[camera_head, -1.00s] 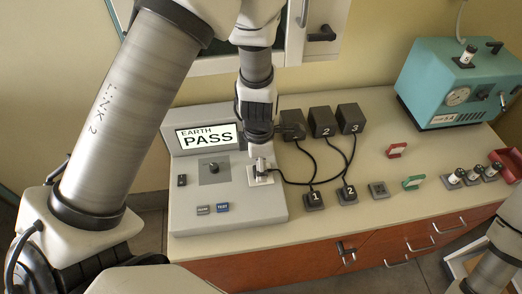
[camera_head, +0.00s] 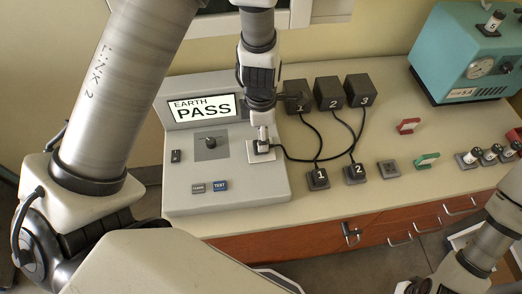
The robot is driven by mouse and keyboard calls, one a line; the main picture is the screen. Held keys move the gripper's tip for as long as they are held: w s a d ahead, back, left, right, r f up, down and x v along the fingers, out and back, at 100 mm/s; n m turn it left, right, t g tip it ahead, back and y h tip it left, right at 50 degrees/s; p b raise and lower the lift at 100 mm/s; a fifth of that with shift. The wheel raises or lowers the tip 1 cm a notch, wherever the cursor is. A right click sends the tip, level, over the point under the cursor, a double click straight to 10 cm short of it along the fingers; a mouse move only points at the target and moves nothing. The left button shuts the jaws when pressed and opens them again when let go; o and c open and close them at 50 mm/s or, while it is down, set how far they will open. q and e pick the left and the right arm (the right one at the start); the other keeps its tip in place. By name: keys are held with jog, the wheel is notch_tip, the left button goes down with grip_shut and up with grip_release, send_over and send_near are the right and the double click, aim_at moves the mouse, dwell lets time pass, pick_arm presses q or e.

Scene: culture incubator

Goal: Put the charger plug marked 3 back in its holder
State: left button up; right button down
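A charger plug (camera_head: 265,148) sits at the socket plate of the grey tester (camera_head: 240,180). Its mark is hidden, but its cable runs right toward the chargers. My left gripper (camera_head: 264,135) points down over this plug, fingertips close together and seemingly shut on it. Plugs 1 (camera_head: 318,179) and 2 (camera_head: 355,173) sit in their holders. A third square holder (camera_head: 389,168), right of plug 2, is empty. Charger 3 (camera_head: 360,91) stands behind, at the right of the charger row. My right arm is at the lower right; its fingers are not visible.
The tester screen (camera_head: 204,108) reads EARTH PASS. Cables (camera_head: 325,158) cross the counter between tester and chargers. A teal machine (camera_head: 470,55) and several vials (camera_head: 490,156) are further right.

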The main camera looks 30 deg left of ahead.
pick_arm(q)
notch_tip(320, 180, down, 5)
jog(key=shift+w+f+b, duration=0.1)
jog(key=shift+w+b, duration=0.05)
jog(key=shift+b, duration=0.9)
pick_arm(e)
notch_tip(320, 180, down, 3)
jog(key=shift+f, duration=0.1)
pick_arm(q)
jog(key=shift+s, duration=0.2)
pick_arm(e)
jog(key=shift+s, duration=0.1)
pick_arm(q)
jog(key=shift+w, duration=0.1)
jog(key=shift+p, duration=0.35)
pick_arm(e)
jog(key=shift+r, duration=0.3)
jog(key=shift+r, duration=0.25)
